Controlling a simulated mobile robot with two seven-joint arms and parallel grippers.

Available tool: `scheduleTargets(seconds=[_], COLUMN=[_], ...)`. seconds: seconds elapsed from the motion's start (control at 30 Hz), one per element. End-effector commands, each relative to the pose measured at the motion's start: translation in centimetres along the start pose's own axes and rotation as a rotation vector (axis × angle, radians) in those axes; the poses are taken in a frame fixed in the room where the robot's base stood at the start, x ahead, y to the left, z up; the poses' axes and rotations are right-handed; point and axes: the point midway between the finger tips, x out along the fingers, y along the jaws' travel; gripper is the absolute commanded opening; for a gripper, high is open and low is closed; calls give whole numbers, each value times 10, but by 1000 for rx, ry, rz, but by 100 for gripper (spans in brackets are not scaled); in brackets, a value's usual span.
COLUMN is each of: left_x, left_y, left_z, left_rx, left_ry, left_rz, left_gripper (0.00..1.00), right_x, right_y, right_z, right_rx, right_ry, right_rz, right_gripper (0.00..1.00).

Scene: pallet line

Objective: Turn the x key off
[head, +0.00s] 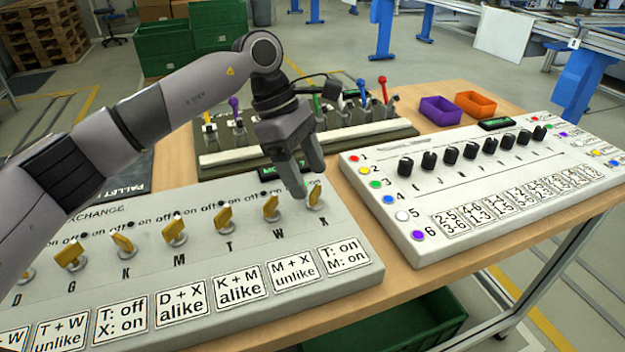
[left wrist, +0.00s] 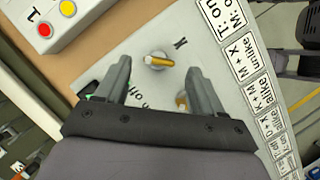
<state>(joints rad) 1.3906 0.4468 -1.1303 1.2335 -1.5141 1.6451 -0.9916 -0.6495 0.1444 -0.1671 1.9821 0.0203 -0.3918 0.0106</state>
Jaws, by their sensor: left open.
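The x key (head: 315,196) is a yellow handle on a round base, at the right end of the key row on the grey exchange panel (head: 345,282). In the left wrist view the x key (left wrist: 158,61) shows beside its printed letter. My left gripper (head: 308,185) points down at the x key and is open. In the left wrist view the key appears between the fingertips, and no contact shows. The w key (head: 271,208) is just left of it; in the wrist view a finger partly hides a neighbouring key.
A white panel (head: 430,250) with black knobs (head: 450,154) and coloured buttons stands close on the right. Behind is a panel with coloured levers (head: 383,88). A purple bin (head: 440,111) and an orange bin (head: 475,104) sit at the table's back.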

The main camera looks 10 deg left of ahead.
Motion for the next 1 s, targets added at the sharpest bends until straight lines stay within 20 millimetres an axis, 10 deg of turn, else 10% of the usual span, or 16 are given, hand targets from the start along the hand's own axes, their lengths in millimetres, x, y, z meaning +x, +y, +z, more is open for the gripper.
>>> scheduleTargets(seconds=[0.53, 0.7, 1.0], left_x=[30, 29, 29], left_y=[0, 0, 0], left_z=[1, 1, 0], left_rx=[1, 1, -20], left_ry=[-1, -1, -1], left_rz=[0, 0, 9], left_gripper=[68, 13, 12], right_x=[0, 0, 1], right_y=[1, 1, 1], right_z=[-1, -2, -1], right_rx=[-2, -2, -2], right_ry=[2, 4, 4], right_rz=[2, 2, 2], right_gripper=[68, 68, 68])
